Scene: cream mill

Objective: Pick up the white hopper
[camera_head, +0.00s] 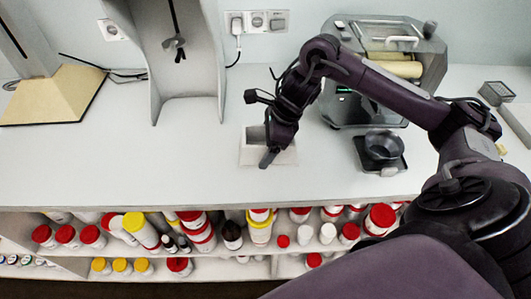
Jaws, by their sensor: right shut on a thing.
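The white hopper (251,157) is a small pale box with a grey opening in its top. It is at the front middle of the white counter. My right gripper (269,157) reaches down over it from the right, shut on its wall, and covers part of it. Whether the hopper still touches the counter is hard to tell. My left gripper is not in view.
A metal mill (370,105) stands at the back right, with a black bowl (383,148) on a dark stand in front of it. A grey stand (187,60) and a beige-based device (50,95) are on the left. Jars with red and yellow lids (140,229) fill shelves below.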

